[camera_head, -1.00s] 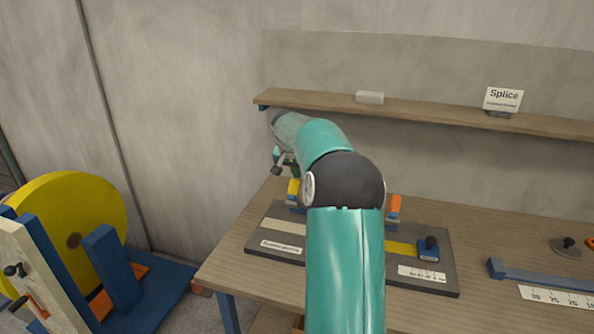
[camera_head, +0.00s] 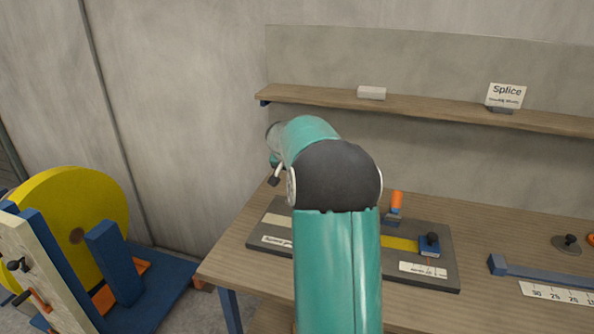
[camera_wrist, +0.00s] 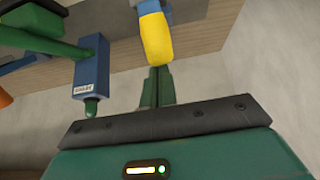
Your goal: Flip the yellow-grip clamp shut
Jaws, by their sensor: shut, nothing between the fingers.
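The yellow-grip clamp (camera_wrist: 156,38) shows in the wrist view at the top centre, with a blue part at its upper end. My gripper (camera_wrist: 158,73) is shut and empty, its green fingertips close together just below the yellow grip. I cannot tell whether they touch it. In the head view my teal arm hides the yellow grip and the gripper. The dark board (camera_head: 440,280) lies on the workbench with a yellow strip (camera_head: 399,243) on it.
An orange-grip clamp (camera_head: 396,202) stands upright on the board's far side. A blue block with a dark knob (camera_head: 430,248) sits at its right. A shelf (camera_head: 430,107) runs along the wall behind. A blue bar (camera_head: 545,275) lies on the bench at right.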

